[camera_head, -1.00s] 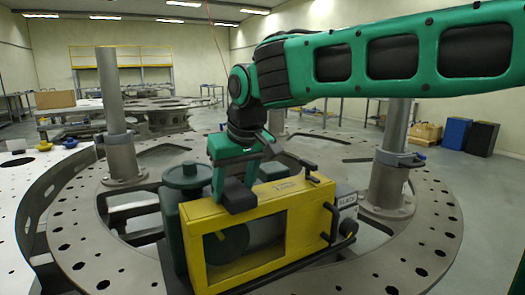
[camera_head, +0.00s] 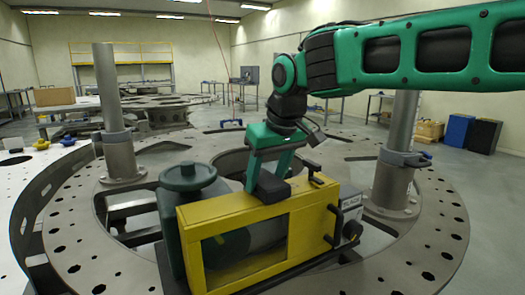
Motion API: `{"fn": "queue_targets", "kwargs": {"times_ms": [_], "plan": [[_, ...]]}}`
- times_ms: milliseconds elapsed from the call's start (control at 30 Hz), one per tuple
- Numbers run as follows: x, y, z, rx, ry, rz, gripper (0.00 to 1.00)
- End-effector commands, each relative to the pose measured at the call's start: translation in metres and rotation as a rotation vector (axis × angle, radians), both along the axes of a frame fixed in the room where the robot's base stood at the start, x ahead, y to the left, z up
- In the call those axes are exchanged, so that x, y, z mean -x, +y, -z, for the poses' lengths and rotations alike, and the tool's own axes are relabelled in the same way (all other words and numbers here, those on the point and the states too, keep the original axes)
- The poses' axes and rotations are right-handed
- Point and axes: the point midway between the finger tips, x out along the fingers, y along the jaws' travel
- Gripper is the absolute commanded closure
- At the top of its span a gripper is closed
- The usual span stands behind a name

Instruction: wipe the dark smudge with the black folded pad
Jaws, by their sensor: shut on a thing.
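The black folded pad (camera_head: 271,187) is held by my gripper (camera_head: 268,172), whose green fingers point down at the yellow housing (camera_head: 235,212). The pad is at the housing's top face, right of its middle, and looks to be touching it; I cannot be sure of the contact. I cannot make out the dark smudge. The pad and fingers hide part of the top face, and the bare yellow strip left of the pad shows no clear dark mark.
Grey posts (camera_head: 112,95) rise from the large holed ring plate (camera_head: 75,240).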

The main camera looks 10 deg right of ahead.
Motion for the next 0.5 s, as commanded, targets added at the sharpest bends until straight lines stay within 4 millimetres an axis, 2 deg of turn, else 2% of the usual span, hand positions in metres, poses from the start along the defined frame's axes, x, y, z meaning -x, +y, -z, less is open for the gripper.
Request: {"fn": "queue_targets", "kwargs": {"times_ms": [33, 500], "plan": [[-0.001, -0.001, -0.011, -0.003, -0.008, 0.002, 0.70], [-0.002, -0.006, -0.053, -0.002, -0.006, 0.010, 0.70]]}}
